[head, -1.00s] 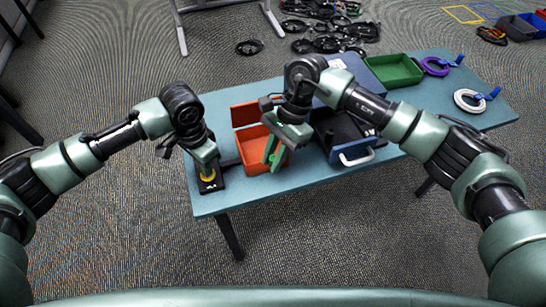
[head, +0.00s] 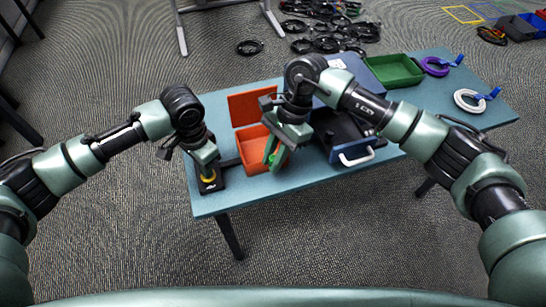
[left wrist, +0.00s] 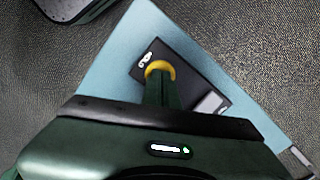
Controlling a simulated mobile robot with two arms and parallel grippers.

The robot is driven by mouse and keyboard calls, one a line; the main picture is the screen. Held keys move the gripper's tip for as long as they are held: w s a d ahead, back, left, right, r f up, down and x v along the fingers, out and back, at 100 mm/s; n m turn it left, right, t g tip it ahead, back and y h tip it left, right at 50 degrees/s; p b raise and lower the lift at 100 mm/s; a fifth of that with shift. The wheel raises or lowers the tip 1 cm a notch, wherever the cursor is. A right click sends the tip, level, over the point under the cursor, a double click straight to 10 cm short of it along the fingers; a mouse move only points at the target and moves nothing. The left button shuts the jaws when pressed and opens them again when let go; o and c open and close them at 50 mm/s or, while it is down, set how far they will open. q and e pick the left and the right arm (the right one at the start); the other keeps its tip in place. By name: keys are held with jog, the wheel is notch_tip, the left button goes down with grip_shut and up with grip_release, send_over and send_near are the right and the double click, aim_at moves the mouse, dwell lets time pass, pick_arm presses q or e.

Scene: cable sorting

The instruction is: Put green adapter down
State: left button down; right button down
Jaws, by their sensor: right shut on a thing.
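A bright green piece, which looks like the green adapter (head: 271,152), shows at the tip of my right gripper (head: 275,150), over the orange box (head: 304,187). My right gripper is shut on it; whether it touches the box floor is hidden. My left gripper (head: 207,170) is low at the table's left end, over a black flat device (head: 212,187) with a yellow ring (head: 208,179). In the left wrist view, its fingers meet the yellow ring (left wrist: 160,69) on the black device (left wrist: 186,78). I cannot tell whether they grip it.
An orange panel (head: 250,108) stands behind the orange box. A blue case with a handle (head: 355,157) is right of it. A green tray (head: 394,71), a purple coil (head: 434,66) and a white coil (head: 468,101) lie farther right.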

pick_arm(q)
jog(key=shift+f, duration=0.15)
pick_arm(e)
jog(key=w+a+r+m+t, duration=0.2)
jog(key=w+a+m+t, duration=0.1)
jog(key=w+m, duration=0.55)
jog(key=y, duration=0.1)
send_near(257, 153)
jog(key=shift+m, duration=0.25)
jog(key=x, duration=0.5)
jog(key=shift+s+a+f, duration=0.1)
jog(key=shift+s+a, duration=0.05)
jog(key=shift+a, duration=0.15)
jog(key=shift+f, duration=0.3)
jog(key=c, duration=1.3)
grip_release()
